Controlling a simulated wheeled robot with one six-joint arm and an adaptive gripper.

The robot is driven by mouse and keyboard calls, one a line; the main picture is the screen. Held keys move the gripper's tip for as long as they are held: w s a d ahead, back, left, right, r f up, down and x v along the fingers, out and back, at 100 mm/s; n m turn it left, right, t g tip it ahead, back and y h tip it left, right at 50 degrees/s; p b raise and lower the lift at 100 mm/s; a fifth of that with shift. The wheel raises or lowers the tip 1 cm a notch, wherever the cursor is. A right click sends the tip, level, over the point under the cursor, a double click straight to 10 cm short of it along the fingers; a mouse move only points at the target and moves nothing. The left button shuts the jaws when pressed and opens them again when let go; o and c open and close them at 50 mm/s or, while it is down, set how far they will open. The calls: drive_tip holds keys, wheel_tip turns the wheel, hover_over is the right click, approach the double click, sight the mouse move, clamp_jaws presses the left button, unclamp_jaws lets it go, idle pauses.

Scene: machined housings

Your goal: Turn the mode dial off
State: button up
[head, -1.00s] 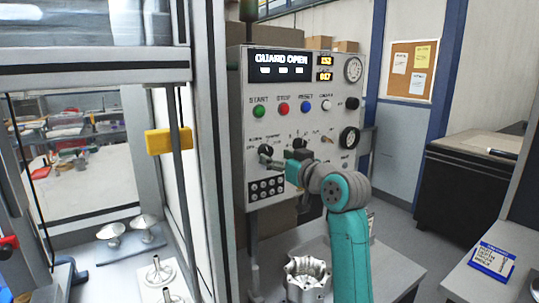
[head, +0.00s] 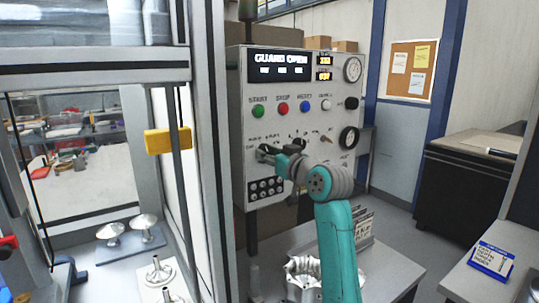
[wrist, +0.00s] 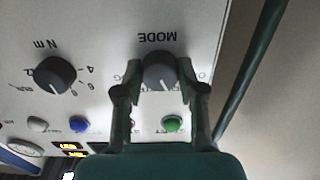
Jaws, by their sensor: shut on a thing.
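The mode dial (wrist: 160,72) is a dark grey round knob under the upside-down MODE label in the wrist view. Its white pointer line points down and slightly right there, toward the green button. My gripper (wrist: 160,76) has one finger on each side of the dial and is shut on it. In the head view my gripper (head: 266,155) reaches the lower left of the control panel (head: 335,95); its fingers mostly hide the dial there. The dial's position markings are largely covered by the fingers in the wrist view.
A second dark dial marked N m (wrist: 55,75) sits beside the mode dial. The green start button (wrist: 171,124) and blue button (wrist: 79,125) are close by. A grey post (head: 215,150) stands left of the panel.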

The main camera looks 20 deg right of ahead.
drive_tip(key=shift+n, duration=0.4)
drive_tip(key=n, duration=0.3)
drive_tip(key=shift+n, duration=0.4)
drive_tip(key=shift+d+n, duration=0.1)
drive_tip(key=shift+n, duration=2.1)
drive_tip(key=o, duration=1.1)
drive_tip(key=shift+o, duration=0.2)
